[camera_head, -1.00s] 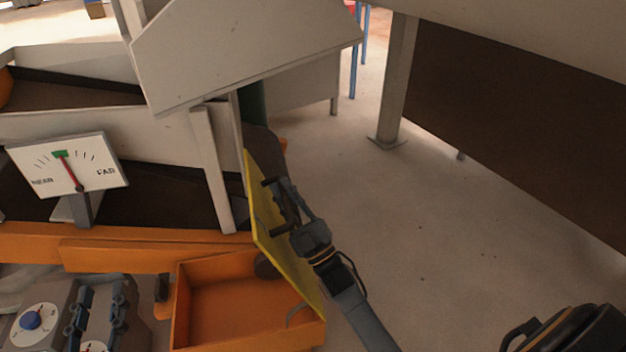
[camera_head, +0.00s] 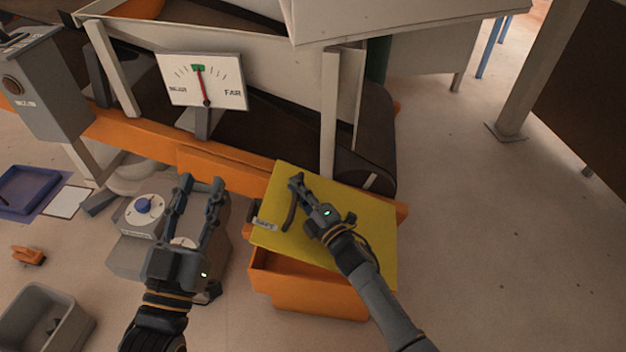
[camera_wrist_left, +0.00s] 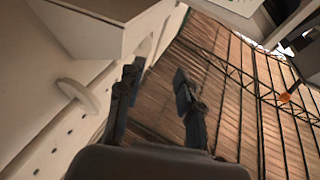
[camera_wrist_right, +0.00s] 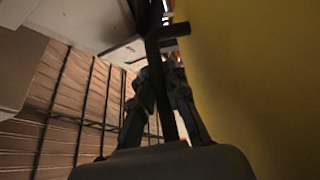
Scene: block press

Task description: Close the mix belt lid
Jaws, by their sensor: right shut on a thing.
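The yellow mix belt lid (camera_head: 358,225) lies tilted over the orange box (camera_head: 310,285) at the end of the belt, with the box's front still showing below it. The lid fills the right side of the right wrist view (camera_wrist_right: 255,80). My right gripper (camera_head: 296,190) is over the lid, shut on its dark handle (camera_head: 289,215). The handle bar also runs between the fingers in the right wrist view (camera_wrist_right: 157,65). My left gripper (camera_head: 200,185) is open and empty above the grey dial box, left of the lid. Its spread fingers show in the left wrist view (camera_wrist_left: 155,85).
A NEAR/FAR gauge (camera_head: 202,82) stands behind on the orange beam (camera_head: 225,165). A grey bin (camera_head: 45,325) and blue tray (camera_head: 30,188) lie left. Floor at right (camera_head: 480,230) is clear.

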